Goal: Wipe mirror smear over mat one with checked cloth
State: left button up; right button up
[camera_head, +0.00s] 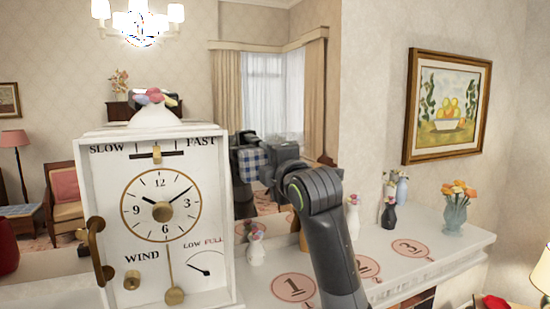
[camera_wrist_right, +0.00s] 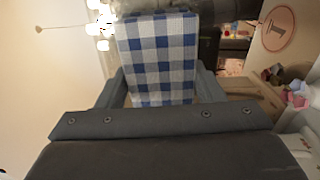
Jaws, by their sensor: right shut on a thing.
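My right gripper (camera_head: 272,172) is in front of the mirror (camera_head: 230,70), above and slightly left of mat one (camera_head: 293,288). In the right wrist view the gripper (camera_wrist_right: 160,90) is shut on the blue-and-white checked cloth (camera_wrist_right: 160,60), which stretches out beyond its fingers. Blue check also shows at the gripper in the head view (camera_head: 253,162); whether that is the cloth or its reflection I cannot tell, nor whether the cloth touches the glass. Mat one also shows in the right wrist view (camera_wrist_right: 278,25). I cannot make out a smear. My left gripper is not in view.
A large white clock box (camera_head: 163,210) stands close at left. A small white vase with flowers (camera_head: 256,246) is beside mat one. Mats two (camera_head: 362,266) and three (camera_head: 411,249), a dark vase (camera_head: 389,212) and a blue-green flower vase (camera_head: 455,212) are at right on the mantel.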

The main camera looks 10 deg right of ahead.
jog(key=shift+w+r, duration=0.1)
jog(key=shift+w, duration=0.15)
